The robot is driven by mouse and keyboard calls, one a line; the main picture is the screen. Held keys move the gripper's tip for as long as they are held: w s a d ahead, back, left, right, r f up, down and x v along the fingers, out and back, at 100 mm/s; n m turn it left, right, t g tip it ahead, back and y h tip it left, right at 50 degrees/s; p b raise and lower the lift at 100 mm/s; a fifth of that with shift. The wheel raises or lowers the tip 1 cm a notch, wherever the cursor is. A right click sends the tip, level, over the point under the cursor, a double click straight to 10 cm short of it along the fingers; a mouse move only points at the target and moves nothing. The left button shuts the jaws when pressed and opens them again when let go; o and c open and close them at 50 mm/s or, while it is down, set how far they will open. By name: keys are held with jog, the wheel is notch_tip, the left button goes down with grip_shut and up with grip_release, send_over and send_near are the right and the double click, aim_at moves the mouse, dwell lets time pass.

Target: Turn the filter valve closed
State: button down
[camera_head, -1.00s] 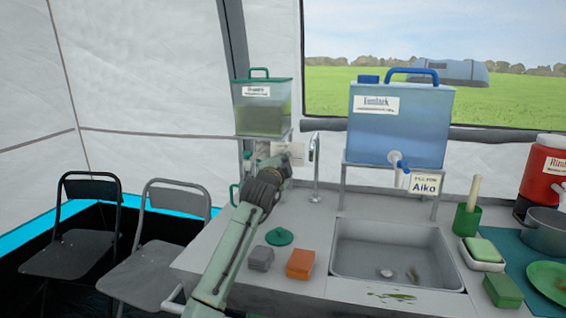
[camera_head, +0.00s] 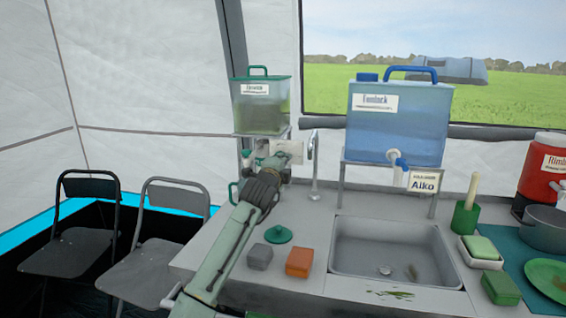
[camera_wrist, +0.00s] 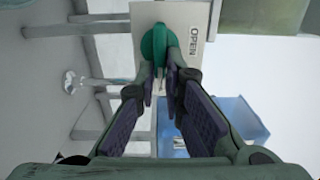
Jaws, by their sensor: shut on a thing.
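The green filter valve handle (camera_wrist: 154,48) is in the upper middle of the wrist view, in front of a pale plate marked OPEN (camera_wrist: 194,42). My gripper (camera_wrist: 161,82) is shut on the near end of the handle, one finger on each side. In the head view my gripper (camera_head: 272,160) is just below the green-tinted tank (camera_head: 262,112), which stands on a raised stand. The arm and gripper hide most of the valve there.
A thin metal tap (camera_head: 315,165) stands close to the right of my gripper. A blue water tank (camera_head: 397,130) stands behind the sink (camera_head: 395,222). A green lid (camera_head: 278,235), a grey block (camera_head: 259,257) and an orange block (camera_head: 299,262) lie on the counter.

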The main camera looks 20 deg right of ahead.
jog(key=c, duration=1.7)
grip_release()
jog(key=v, duration=1.2)
